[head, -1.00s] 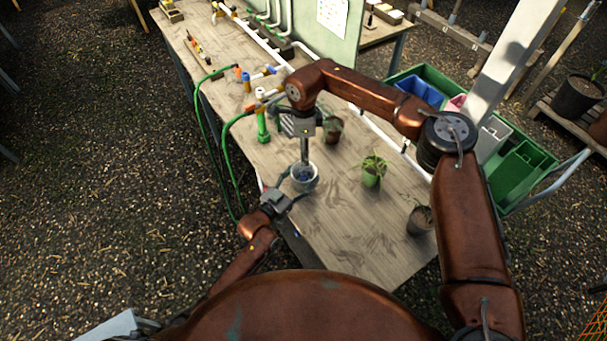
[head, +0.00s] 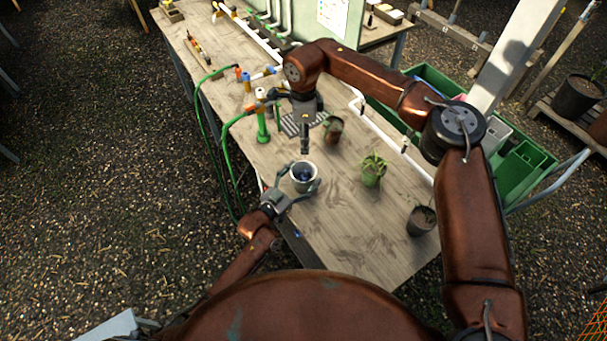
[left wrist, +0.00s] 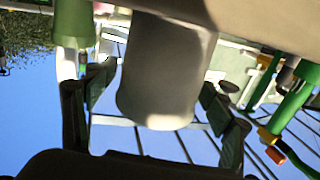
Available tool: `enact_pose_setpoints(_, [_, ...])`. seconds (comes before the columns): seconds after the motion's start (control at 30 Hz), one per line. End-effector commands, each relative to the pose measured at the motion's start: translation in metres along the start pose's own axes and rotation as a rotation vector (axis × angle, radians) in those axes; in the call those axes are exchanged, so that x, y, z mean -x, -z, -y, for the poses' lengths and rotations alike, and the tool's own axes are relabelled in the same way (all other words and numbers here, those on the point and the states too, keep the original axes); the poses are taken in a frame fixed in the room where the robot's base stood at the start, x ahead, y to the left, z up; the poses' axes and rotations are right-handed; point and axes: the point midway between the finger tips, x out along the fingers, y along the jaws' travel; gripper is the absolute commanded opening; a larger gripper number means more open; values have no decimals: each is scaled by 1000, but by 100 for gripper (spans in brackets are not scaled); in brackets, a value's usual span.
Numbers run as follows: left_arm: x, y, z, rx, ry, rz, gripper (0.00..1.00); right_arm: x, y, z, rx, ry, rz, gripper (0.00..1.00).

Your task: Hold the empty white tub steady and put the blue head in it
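The white tub (head: 294,186) stands near the left edge of the bench, its mouth facing up. It also shows large in the left wrist view (left wrist: 160,80). My left gripper (head: 299,177) has one finger on each side of the tub, and its pads appear to touch the wall. The blue head (head: 305,176) lies inside the tub, only partly visible. My right gripper (head: 305,150) points down just above and behind the tub, apart from it. Its narrow fingers are seen edge-on, so their opening is unclear.
Potted plants (head: 373,170) stand to the right of the tub. A green upright fitting (head: 262,128) and green hoses (head: 200,110) are at the left edge. White pipe (head: 395,148) runs along the far right edge. The bench front (head: 345,235) is clear.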

Motion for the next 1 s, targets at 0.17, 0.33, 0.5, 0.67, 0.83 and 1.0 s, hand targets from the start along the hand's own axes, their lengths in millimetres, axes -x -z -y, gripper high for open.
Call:
enact_pose_setpoints(0.17, [0, 0, 0, 0, 0, 0, 78, 0, 0, 0, 0, 0, 0, 39])
enact_pose_setpoints(0.33, [3, 0, 0, 0, 0, 0, 78, 0, 0, 0, 0, 0, 0, 39])
enact_pose_setpoints(0.5, [25, -2, 1, -1, 1, 2, 78, 0, 0, 0, 0, 0, 0, 39])
enact_pose_setpoints(0.67, [59, -2, 0, 0, 1, 3, 78, 0, 0, 0, 0, 0, 0, 39])
enact_pose_setpoints(0.83, [92, -1, 0, -1, 0, 2, 78, 0, 0, 0, 0, 0, 0, 39])
enact_pose_setpoints(1.0, [113, -1, 0, 0, 0, 2, 78, 0, 0, 0, 0, 0, 0, 39])
